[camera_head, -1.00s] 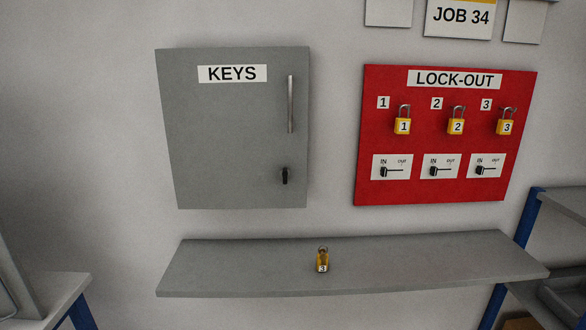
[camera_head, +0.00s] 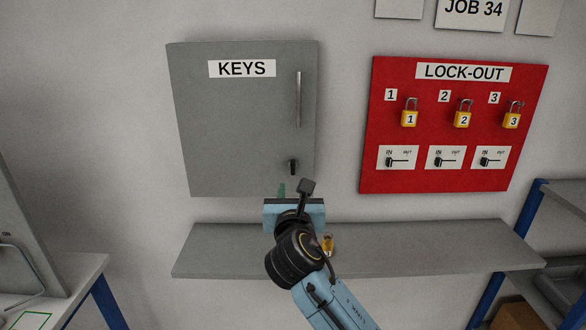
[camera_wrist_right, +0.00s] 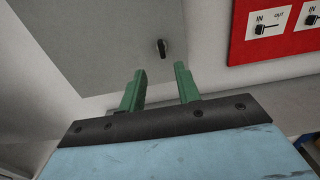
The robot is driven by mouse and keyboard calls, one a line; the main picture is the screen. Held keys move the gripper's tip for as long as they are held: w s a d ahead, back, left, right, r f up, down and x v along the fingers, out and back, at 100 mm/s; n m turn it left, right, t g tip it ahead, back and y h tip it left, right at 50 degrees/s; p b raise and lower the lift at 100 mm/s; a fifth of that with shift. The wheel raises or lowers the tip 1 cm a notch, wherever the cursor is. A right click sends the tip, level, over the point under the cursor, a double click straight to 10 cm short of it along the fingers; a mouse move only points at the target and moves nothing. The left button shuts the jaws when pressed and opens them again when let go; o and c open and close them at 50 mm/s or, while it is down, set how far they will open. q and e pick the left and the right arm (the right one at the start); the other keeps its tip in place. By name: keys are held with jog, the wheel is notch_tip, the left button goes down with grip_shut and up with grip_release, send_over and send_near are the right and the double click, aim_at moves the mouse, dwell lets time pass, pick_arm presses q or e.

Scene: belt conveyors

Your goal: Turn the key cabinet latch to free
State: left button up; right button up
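The grey key cabinet (camera_head: 235,125) hangs on the wall under a KEYS label, its door closed. Its black latch (camera_head: 293,166) sits at the lower right of the door and stands about upright; a vertical bar handle is above it. The latch also shows in the right wrist view (camera_wrist_right: 162,48), just beyond and between my fingertips. My right gripper (camera_wrist_right: 158,68) is open and empty, its green fingers apart and not touching the latch. In the head view my right gripper (camera_head: 282,190) is just below the latch, partly hidden by my wrist. My left gripper is not in view.
The red LOCK-OUT board (camera_head: 450,180) with several yellow padlocks and IN/OUT switches hangs to the right. A grey shelf (camera_head: 430,245) runs below, with a yellow padlock (camera_head: 328,244) partly behind my right arm. Wall around the cabinet is clear.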

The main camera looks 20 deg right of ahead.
aim_at(293, 164)
jog(key=x, duration=1.3)
jog(key=shift+f, duration=0.15)
jog(key=shift+c, duration=0.4)
grip_shut()
